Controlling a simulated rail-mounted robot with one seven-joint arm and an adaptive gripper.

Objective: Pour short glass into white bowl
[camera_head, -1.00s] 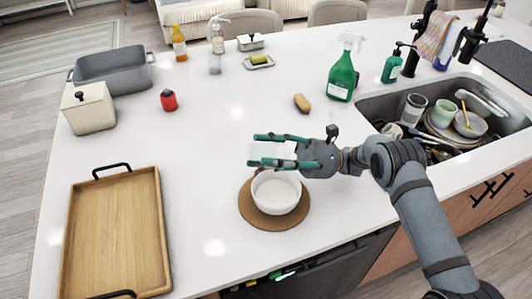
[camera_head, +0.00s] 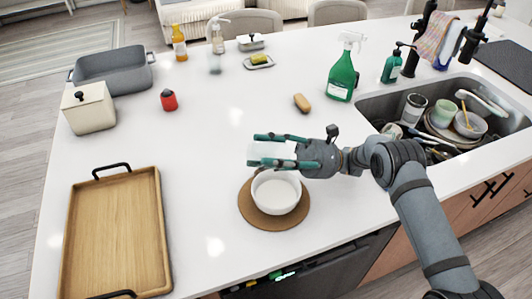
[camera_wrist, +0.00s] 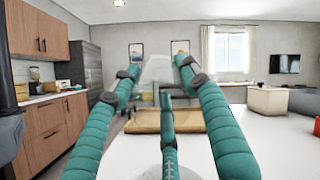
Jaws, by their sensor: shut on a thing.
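The white bowl (camera_head: 276,192) sits upright on a round brown mat (camera_head: 247,212) near the front edge of the counter. My gripper (camera_head: 262,151) is above the bowl's far rim, coming from the right, with its teal fingers pointing left. It is shut on the short glass (camera_head: 268,154), a clear, faint shape between the fingers. The glass also shows in the wrist view (camera_wrist: 157,73) between the fingertips (camera_wrist: 157,78). Its tilt and contents are hard to make out. The bowl's inside looks white, and I cannot tell whether it holds liquid.
A wooden tray (camera_head: 118,235) lies at the left. A green spray bottle (camera_head: 341,76), a sponge (camera_head: 302,103) and a red item (camera_head: 168,99) stand behind. The sink (camera_head: 370,105) with dishes is at the right. The counter left of the bowl is clear.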

